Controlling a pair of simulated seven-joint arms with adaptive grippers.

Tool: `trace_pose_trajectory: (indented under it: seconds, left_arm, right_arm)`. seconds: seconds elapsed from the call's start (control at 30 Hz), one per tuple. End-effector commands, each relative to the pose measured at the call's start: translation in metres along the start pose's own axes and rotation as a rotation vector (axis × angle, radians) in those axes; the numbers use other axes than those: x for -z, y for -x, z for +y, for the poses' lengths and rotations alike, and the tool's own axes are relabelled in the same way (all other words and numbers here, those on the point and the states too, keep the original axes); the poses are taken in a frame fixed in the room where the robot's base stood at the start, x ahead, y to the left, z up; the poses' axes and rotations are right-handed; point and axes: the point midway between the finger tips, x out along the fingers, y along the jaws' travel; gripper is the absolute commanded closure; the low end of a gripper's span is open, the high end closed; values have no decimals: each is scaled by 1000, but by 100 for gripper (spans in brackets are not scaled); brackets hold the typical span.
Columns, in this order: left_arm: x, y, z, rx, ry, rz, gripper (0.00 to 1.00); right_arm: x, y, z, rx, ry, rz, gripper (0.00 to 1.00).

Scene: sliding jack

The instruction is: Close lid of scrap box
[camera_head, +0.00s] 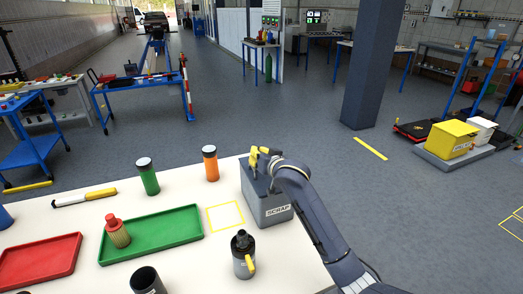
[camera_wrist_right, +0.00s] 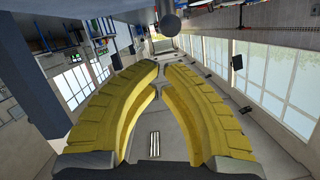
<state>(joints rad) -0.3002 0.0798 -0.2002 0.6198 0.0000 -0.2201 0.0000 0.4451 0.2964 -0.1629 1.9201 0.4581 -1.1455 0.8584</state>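The grey scrap box (camera_head: 270,210), with a SCRAP label on its front, stands at the right part of the white table. A flat grey surface shows at its top, which looks like the lid lying down. My gripper and forearm hide part of it, so I cannot tell whether it is fully closed. My right gripper (camera_head: 254,161) is above the back of the box. In the right wrist view, its yellow fingers (camera_wrist_right: 165,68) curve together with their tips almost meeting and nothing between them. My left gripper is not in view.
On the white table (camera_head: 185,175) are an orange bottle (camera_head: 211,166), a green bottle (camera_head: 148,178), a green tray (camera_head: 160,233), a red tray (camera_head: 35,264) and a dark bottle (camera_head: 242,262) in front of the box. A yellow outlined square (camera_head: 225,216) left of the box is empty.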

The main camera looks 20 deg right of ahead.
Motion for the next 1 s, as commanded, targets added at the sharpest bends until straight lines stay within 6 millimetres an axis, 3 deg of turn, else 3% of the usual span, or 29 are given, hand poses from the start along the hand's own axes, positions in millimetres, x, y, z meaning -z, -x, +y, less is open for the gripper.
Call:
trace_pose_trajectory:
  seconds: [0.2, 0.67, 0.87, 1.0]
  left_arm:
    - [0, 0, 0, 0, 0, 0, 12]
    - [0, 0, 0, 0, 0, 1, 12]
    - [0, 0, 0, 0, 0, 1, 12]
    - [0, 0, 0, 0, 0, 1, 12]
  right_arm:
    - [-14, -3, 0, 0, 1, -1, 100]
    - [-16, -4, 0, 0, 3, -1, 100]
    - [-33, -8, -3, -16, 62, -2, 100]
    - [-33, -8, -3, -17, 69, 0, 100]
